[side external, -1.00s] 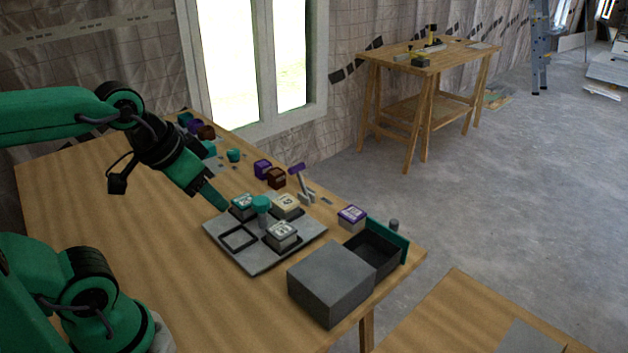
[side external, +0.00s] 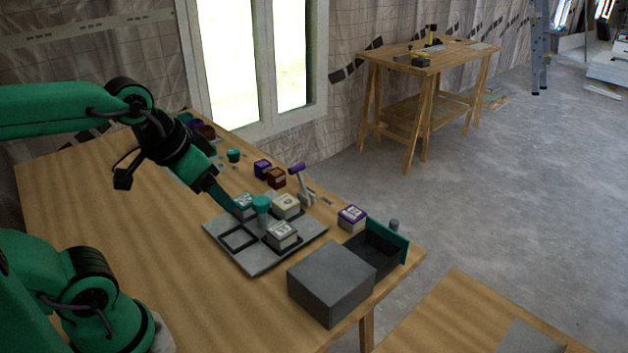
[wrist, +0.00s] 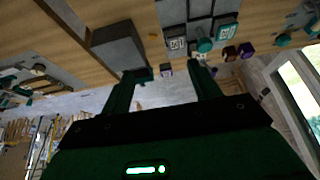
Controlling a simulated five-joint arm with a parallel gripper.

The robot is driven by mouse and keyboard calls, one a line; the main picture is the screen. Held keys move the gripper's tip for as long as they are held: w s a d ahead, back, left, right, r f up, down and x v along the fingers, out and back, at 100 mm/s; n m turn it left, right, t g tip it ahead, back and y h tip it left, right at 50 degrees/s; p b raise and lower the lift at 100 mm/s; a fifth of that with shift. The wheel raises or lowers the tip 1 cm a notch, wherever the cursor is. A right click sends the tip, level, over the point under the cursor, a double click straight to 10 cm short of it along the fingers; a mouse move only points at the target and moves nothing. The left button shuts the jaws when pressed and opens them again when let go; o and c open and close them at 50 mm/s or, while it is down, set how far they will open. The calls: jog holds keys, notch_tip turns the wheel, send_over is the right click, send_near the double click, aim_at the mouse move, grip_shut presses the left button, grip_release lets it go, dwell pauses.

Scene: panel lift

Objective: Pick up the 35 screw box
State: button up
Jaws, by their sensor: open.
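Several small screw boxes show in the side view; their numbers are too small to read, so I cannot tell which is the 35 box. A teal-labelled box (side external: 245,201), a cream box (side external: 286,206) and a grey-white box (side external: 282,235) sit on the grey tray (side external: 250,264). A purple-edged box (side external: 351,218) stands apart on the table. My gripper (side external: 243,212) is open, its tips close in front of the teal-labelled box and partly covering it. In the wrist view my open fingers (wrist: 166,72) frame the purple-edged box in the distance, with nothing held.
A teal round-topped object (side external: 261,205) stands among the tray boxes. A grey case (side external: 331,283) with an open dark drawer (side external: 374,252) stands at the table's right edge. A purple-handled tool (side external: 299,180) and purple and brown boxes lie behind.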

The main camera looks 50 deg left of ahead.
jog(key=w+a+f+g, duration=0.2)
jog(key=w+f+g, duration=0.15)
jog(key=w, duration=0.55)
jog(key=g, duration=0.2)
send_over(281, 229)
jog(key=f, duration=0.9)
jog(key=shift+s, duration=0.3)
jog(key=shift+w+a+f, duration=0.1)
jog(key=shift+w+f, duration=0.2)
jog(key=shift+f, duration=0.15)
jog(key=shift+s+f, duration=0.1)
jog(key=shift+f, duration=3.8)
jog(key=shift+c, duration=0.4)
jog(key=c, duration=0.8)
jog(key=shift+r, duration=0.1)
